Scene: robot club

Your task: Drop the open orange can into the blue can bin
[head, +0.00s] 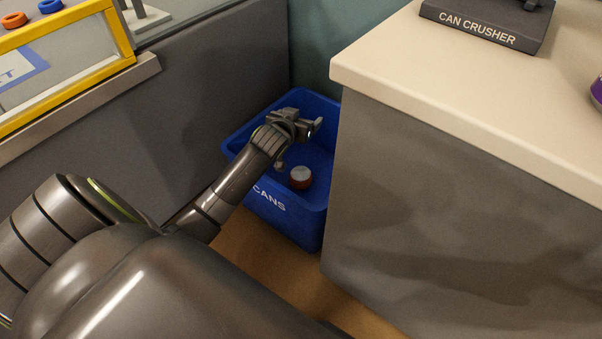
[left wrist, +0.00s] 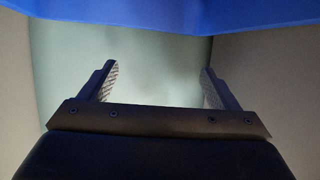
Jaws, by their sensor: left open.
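The blue can bin (head: 313,221), marked CANS, stands on the floor between the grey panel and the counter. An orange can (head: 300,181) with a pale grey top lies inside it, near the front wall. My left gripper (head: 298,148) is over the bin, above and behind the can, apart from it. In the left wrist view the left gripper (left wrist: 160,85) has its two fingers wide apart with nothing between them. A strip of the blue bin (left wrist: 180,15) crosses the top of that view. My right gripper is not in view.
A cream-topped counter (head: 400,55) stands close on the right of the bin, with a can crusher (head: 485,22) and part of a purple can (head: 597,90) on it. A grey panel (head: 190,105) and a yellow-framed case (head: 70,75) are on the left.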

